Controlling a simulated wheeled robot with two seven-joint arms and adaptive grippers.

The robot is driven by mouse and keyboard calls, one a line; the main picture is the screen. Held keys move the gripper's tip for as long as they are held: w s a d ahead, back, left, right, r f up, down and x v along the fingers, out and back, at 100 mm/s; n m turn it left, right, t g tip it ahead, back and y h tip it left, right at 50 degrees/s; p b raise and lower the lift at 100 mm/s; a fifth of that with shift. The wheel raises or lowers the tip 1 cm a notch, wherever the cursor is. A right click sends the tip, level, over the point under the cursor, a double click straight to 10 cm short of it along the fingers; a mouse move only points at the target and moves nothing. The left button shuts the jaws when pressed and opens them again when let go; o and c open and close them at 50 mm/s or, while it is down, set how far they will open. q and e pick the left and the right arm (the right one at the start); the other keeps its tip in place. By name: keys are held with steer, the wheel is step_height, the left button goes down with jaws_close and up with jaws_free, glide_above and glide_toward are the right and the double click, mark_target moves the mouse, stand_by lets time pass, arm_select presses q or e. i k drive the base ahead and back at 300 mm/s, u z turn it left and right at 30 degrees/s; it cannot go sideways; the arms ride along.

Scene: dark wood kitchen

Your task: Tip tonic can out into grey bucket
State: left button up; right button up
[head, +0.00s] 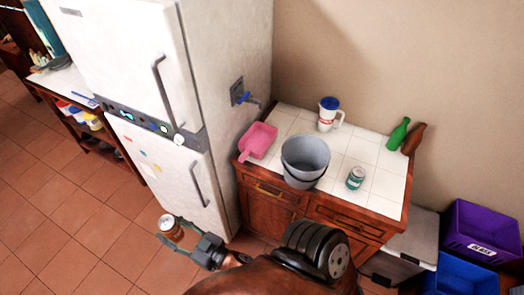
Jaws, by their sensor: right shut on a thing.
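A small can (168,222) with an orange-brown and pale surface is in my right gripper (172,231), low at the left of the counter and in front of the fridge. My right gripper is shut on it. The grey bucket (304,160) stands upright on the tiled counter, with its handle hanging at the front. A green and white can (355,178) stands on the counter to the right of the bucket. I cannot read the label of either can, so I cannot tell which is tonic. My left gripper is not in view.
On the tiled counter (385,187) are a pink scoop (258,140), a white jug with a blue lid (328,114), a green bottle (398,133) and a brown bottle (414,138). A white fridge (150,85) stands left. Purple (485,228) and blue (460,274) crates lie at right.

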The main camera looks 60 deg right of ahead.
mark_target(305, 158)
steer(key=k, duration=0.45)
steer(key=z, duration=1.3)
